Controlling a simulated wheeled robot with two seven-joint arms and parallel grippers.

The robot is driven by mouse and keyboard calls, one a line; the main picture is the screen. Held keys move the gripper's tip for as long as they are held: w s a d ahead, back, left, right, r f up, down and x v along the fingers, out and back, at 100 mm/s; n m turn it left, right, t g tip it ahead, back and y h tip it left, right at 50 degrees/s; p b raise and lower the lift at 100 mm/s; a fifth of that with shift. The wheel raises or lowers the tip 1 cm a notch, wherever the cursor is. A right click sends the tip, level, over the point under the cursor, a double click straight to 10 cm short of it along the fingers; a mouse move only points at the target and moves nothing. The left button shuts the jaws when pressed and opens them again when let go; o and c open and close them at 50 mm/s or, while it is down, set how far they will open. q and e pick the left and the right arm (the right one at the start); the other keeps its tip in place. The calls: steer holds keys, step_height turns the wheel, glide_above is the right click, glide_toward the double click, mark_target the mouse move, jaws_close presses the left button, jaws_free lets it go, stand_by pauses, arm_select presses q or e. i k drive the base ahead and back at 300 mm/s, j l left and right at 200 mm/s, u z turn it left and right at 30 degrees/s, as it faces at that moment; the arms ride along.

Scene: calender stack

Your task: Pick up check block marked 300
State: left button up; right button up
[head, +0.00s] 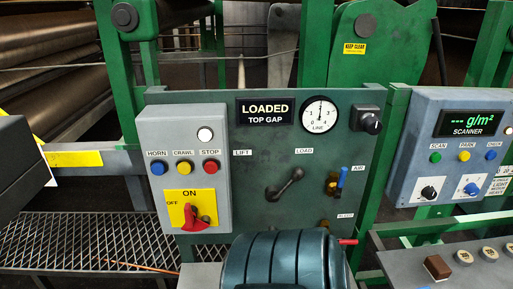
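Several small pale round pieces (488,254) with dark markings sit in a row on a grey ledge (405,262) at the lower right. Their markings are too small to read, so I cannot tell which, if any, is the check block marked 300. A brown block (437,267) stands at the left of this row; no number shows on it. The row runs to the right edge of the picture. Neither of my grippers can be made out in the head view, and nothing is seen touching these pieces.
A scanner box (454,150) with buttons and knobs hangs above the ledge. A green panel (262,200) with levers and a grey switch box (187,170) stands in the middle. A teal ribbed body (285,262) fills the bottom centre. A dark box shape (20,165) juts in at left.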

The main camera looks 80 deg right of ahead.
mark_target(464, 258)
steer(key=z, duration=4.15)
steer(key=l+u, duration=0.2)
steer(key=l, duration=0.45)
steer(key=i+l+u, duration=0.1)
steer(key=l+u, duration=0.15)
steer(key=l, duration=0.45)
steer(key=l+u, duration=0.2)
steer(key=l, duration=0.45)
steer(key=k+l+u, duration=0.1)
steer(key=l+u, duration=0.15)
steer(key=l, duration=0.4)
steer(key=k+l+u, duration=0.2)
steer(key=l, duration=0.45)
steer(key=i+l, duration=0.05)
